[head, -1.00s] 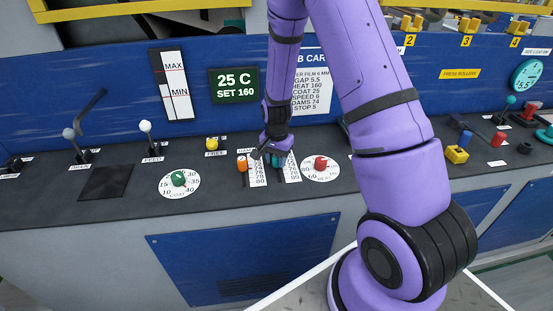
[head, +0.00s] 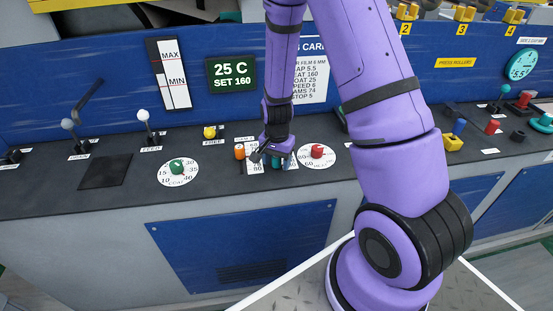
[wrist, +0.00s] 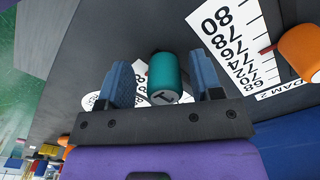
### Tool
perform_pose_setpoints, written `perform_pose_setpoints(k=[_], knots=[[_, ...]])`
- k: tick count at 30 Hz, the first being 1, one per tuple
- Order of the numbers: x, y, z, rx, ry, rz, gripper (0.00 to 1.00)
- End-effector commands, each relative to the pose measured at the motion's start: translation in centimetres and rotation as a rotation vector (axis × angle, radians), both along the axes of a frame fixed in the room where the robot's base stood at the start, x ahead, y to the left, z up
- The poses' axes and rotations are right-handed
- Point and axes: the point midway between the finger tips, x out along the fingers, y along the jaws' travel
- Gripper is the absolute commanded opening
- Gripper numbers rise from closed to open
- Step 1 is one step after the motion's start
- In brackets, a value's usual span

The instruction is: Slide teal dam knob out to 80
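The teal dam knob (wrist: 164,74) stands between the two blue fingers of my gripper (wrist: 163,84) in the wrist view. A narrow gap shows on each side of the knob, so the fingers are open around it. In the head view my gripper (head: 275,157) reaches down at the dam scales and mostly covers the knob. The teal knob's scale is largely hidden under my gripper, so I cannot read its setting. The neighbouring dam 2 scale (wrist: 232,40) shows 80 at its far end from the orange knob.
The orange knob (head: 239,152) is close on the left and the red dial (head: 317,151) close on the right. The green coat dial (head: 177,167) and yellow knob (head: 210,132) are farther left. A card on the blue back panel lists dams 74.

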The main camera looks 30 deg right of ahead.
Motion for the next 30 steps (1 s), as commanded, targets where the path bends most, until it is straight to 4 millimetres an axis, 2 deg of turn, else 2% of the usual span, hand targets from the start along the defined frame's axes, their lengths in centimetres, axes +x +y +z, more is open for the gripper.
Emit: perform_pose_setpoints(k=[8, 13, 24, 30], knots=[[0.1, -0.1, 0.1, -0.001, -0.003, -0.001, 0.59], [0.2, -0.1, 1.2, -0.002, -0.005, -0.001, 0.59], [0.2, 0.0, 7.2, -0.001, -0.007, 0.0, 0.59], [0.1, 0.0, 9.7, -0.001, -0.004, 0.0, 0.59]])
